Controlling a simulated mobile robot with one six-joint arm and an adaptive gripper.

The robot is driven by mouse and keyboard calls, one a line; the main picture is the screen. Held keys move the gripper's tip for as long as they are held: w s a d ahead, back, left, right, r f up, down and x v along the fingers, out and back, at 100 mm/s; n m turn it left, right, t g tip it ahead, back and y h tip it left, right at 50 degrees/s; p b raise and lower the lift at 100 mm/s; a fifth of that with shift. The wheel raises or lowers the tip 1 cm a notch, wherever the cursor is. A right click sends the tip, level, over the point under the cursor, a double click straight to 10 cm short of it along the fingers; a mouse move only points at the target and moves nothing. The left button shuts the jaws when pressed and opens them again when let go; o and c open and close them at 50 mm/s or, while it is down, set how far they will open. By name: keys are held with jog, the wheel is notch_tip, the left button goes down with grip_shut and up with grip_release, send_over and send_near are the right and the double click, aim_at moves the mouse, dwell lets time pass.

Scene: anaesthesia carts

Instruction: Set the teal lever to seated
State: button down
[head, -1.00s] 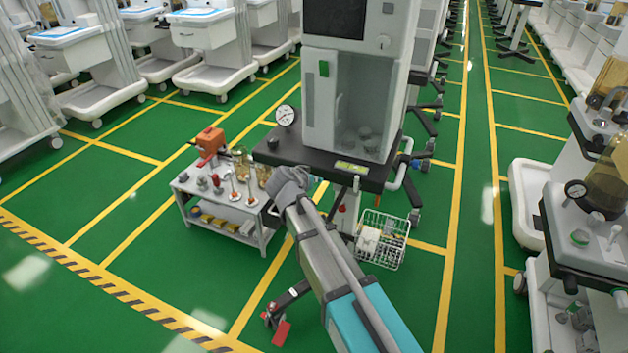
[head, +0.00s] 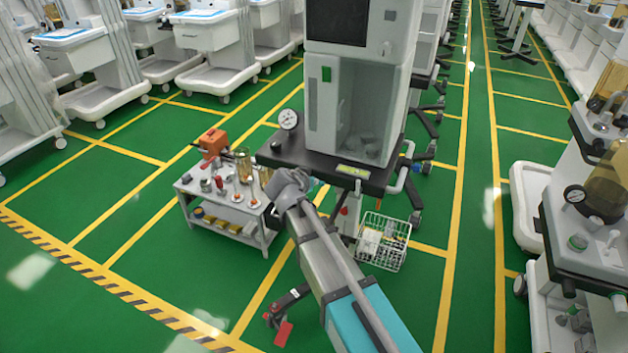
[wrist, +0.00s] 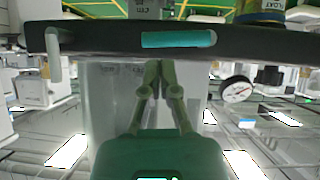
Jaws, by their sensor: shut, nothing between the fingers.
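My gripper (wrist: 158,66) is shut and empty in the wrist view, its fingertips together just at the dark shelf edge. In the head view the end of my arm (head: 289,187) is at the front of the black shelf (head: 325,167) of the central anaesthesia cart; its fingers cannot be made out there. In the wrist view a teal bar (wrist: 178,39) lies along the shelf edge, slightly beyond and right of the fingertips. I cannot tell whether it is the lever or a label. No teal lever is clear in the head view. Contact cannot be judged.
A round gauge (head: 288,119) stands at the cart's left corner. A side trolley (head: 232,205) with an orange tool (head: 212,142) is to the left. A wire basket (head: 383,240) is at the right of the cart's foot. Green floor in front is mostly clear.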

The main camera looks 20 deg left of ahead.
jog(key=p+v, duration=0.6)
jog(key=v, duration=0.6)
jog(key=shift+s, duration=0.2)
jog(key=n, duration=1.2)
jog(key=f+n, duration=0.1)
jog(key=n, duration=0.5)
jog(key=shift+a+b, duration=0.1)
jog(key=shift+b, duration=0.3)
jog(key=shift+w+f, duration=0.1)
jog(key=b+x, duration=0.7)
jog(key=x, duration=0.7)
jog(key=shift+b, duration=0.4)
jog(key=shift+a, duration=0.2)
